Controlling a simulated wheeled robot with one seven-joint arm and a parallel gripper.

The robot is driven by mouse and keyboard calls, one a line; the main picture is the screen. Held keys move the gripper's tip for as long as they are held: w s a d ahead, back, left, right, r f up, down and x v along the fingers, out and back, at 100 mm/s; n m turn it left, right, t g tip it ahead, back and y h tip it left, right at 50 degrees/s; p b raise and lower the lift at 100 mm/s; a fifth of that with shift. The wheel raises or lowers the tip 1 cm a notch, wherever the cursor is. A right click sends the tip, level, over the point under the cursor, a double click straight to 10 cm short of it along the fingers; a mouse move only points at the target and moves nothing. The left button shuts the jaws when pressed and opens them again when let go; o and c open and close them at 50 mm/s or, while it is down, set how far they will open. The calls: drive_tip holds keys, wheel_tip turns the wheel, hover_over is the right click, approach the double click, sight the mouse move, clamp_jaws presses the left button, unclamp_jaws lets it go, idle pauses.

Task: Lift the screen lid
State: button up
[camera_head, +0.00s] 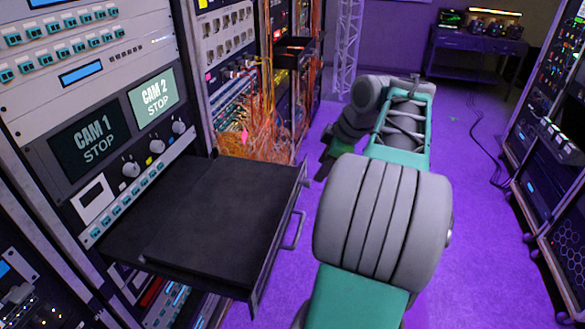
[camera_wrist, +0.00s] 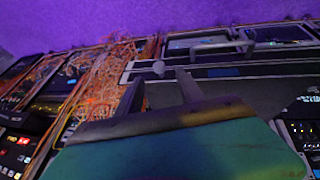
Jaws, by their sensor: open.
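The screen lid (camera_head: 215,215) is a flat black panel lying closed on a pulled-out rack drawer (camera_head: 298,190). The drawer has a bar handle (camera_head: 295,230) on its front. My gripper (camera_wrist: 160,76) is open and empty in the wrist view, with its two dark fingers apart. In the head view, my gripper (camera_head: 325,160) is a dark shape beyond the drawer's far front corner, apart from the lid and partly hidden by my arm. A small rounded pale thing shows between the fingertips in the wrist view; I cannot tell what it is.
A rack panel with two screens reading CAM 1 STOP (camera_head: 95,140) and CAM 2 STOP (camera_head: 154,104) rises behind the drawer. Tangled orange cables (camera_head: 262,135) hang beyond it. Another rack (camera_head: 555,150) stands at the right. Purple floor (camera_head: 475,240) is clear between.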

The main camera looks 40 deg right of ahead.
sight(310, 181)
drive_tip(key=x, duration=0.7)
drive_tip(key=shift+w+a, duration=0.1)
drive_tip(key=shift+w, duration=0.15)
drive_tip(key=shift+w+f, duration=0.1)
drive_tip(key=shift+f, duration=0.2)
clamp_jaws()
idle(0.9)
